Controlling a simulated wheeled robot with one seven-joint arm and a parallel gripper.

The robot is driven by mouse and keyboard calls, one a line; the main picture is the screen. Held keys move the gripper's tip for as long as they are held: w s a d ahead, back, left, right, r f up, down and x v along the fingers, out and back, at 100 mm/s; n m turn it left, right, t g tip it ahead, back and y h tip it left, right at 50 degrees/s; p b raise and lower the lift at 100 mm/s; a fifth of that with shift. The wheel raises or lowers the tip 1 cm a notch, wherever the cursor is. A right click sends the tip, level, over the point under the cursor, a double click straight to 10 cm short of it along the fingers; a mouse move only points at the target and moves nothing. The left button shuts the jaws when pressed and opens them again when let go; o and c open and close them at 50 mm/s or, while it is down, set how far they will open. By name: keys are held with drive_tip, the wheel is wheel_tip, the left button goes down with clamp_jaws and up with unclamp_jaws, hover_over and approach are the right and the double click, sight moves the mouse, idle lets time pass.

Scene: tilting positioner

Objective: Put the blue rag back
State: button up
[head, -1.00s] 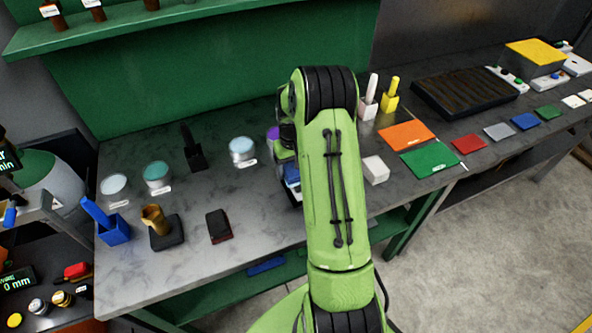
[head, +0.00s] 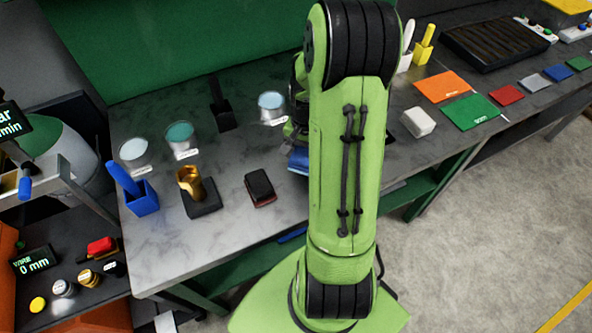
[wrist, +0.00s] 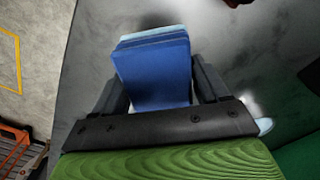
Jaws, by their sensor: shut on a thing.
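The blue rag (wrist: 155,70) is a folded block between the two fingers of my gripper (wrist: 160,84) in the wrist view. The fingers are shut on its sides. Paler blue layers show at its far edge; I cannot tell whether they belong to the same rag. In the head view a bit of the blue rag (head: 298,159) shows at the left side of my arm, over the grey bench (head: 235,225) near its front edge. My arm hides the gripper and most of the rag there. I cannot tell whether the rag touches the bench.
A blue holder (head: 142,200), a brown cup on a black base (head: 203,205), a dark block (head: 260,188) and several dishes stand left of my arm. Right of it are a white block (head: 418,122), an orange mat (head: 442,87) and a green mat (head: 470,111).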

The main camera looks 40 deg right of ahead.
wheel_tip(320, 180, down, 6)
drive_tip(key=shift+w+r+b, duration=0.1)
drive_tip(key=shift+r+b, duration=0.05)
drive_tip(key=shift+b, duration=0.2)
drive_tip(key=shift+f, duration=0.2)
drive_tip(key=o, duration=1)
